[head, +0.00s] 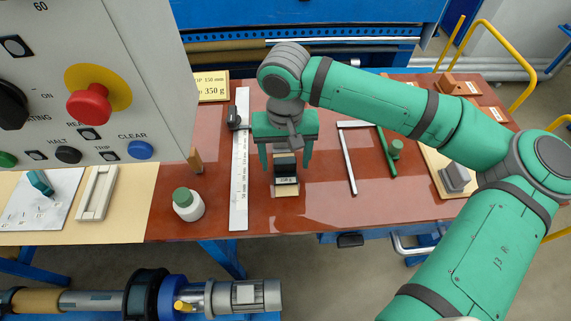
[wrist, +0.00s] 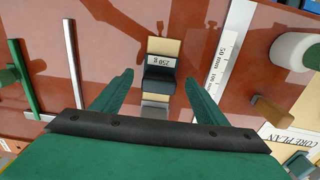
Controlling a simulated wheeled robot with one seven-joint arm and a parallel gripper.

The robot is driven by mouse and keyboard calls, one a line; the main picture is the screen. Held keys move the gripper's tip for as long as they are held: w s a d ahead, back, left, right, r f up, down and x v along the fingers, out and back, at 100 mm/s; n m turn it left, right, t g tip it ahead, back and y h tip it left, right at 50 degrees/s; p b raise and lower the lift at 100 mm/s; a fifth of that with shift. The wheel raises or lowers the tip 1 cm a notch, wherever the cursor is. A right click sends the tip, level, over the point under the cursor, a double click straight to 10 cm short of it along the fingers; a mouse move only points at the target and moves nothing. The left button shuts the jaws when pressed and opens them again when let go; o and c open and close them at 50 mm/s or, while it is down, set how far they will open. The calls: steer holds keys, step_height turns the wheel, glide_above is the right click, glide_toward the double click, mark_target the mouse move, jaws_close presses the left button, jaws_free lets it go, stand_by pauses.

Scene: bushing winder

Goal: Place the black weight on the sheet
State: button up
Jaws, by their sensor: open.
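The black weight (head: 285,164) stands on the red-brown table with a pale label reading 250 g, seen upside down in the wrist view (wrist: 160,82). A cream pad shows at its foot. My gripper (head: 286,170) is open above the table, pointing down, with one finger on each side of the weight. In the wrist view (wrist: 159,80) gaps show between the fingers and the weight; contact is not visible. The white sheet (head: 60,187) lies on the cream board at the left, with a teal block (head: 41,182) on it. The wrist view shows its heading, CORE PLAN (wrist: 288,139).
A steel ruler (head: 240,180) lies left of the weight, then a white bottle with a green cap (head: 188,206). A pale slotted block (head: 97,192) lies beside the sheet. The control panel (head: 95,70) overhangs the left side. A grey block (head: 456,179) stands at the right.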

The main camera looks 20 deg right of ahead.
mark_target(285, 164)
step_height(285, 164, up, 9)
stand_by(0.3)
steer(key=shift+w+f, duration=0.1)
stand_by(0.4)
